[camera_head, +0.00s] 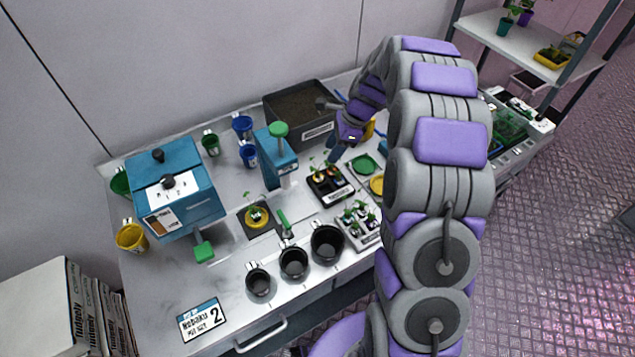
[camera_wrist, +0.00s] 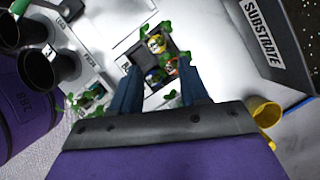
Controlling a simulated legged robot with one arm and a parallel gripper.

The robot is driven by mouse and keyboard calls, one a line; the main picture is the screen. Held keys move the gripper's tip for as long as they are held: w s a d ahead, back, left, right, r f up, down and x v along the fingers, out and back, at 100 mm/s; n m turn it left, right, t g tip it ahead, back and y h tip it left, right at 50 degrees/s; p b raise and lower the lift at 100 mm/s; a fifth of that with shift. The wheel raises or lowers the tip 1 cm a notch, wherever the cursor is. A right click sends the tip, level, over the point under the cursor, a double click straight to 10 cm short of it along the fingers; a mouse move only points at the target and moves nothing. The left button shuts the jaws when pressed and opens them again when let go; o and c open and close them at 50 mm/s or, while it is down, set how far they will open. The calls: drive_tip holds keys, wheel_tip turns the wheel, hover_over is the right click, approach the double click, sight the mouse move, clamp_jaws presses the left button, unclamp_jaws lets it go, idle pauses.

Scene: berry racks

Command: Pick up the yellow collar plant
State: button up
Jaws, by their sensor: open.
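In the wrist view a plant with a yellow collar (camera_wrist: 157,43) sits in a dark tray (camera_wrist: 120,52), beside plants with blue and red collars. The same black tray (camera_head: 338,196) shows in the head view at the middle of the bench, its collar colours too small to tell surely. Another small plant ringed in yellow (camera_head: 257,216) stands on a dark pad to the left. My gripper (camera_head: 337,153) is above and behind the tray. In the wrist view my gripper (camera_wrist: 158,76) is open and empty, its two blue fingers apart, with the plants beyond the fingertips.
A substrate box (camera_head: 300,97) stands at the back. A blue press (camera_head: 276,160) and a blue machine (camera_head: 175,195) stand left. Several black pots (camera_head: 293,262) line the front. A tray of seedlings (camera_head: 362,222) is right of them. Green and yellow discs (camera_head: 365,163) lie near my arm.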

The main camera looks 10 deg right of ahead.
sight(318, 170)
drive_tip(key=shift+b+x, duration=1.25)
drive_tip(key=shift+x, duration=3.4)
drive_tip(key=shift+a+r, duration=0.1)
drive_tip(key=shift+c, duration=0.2)
clamp_jaws()
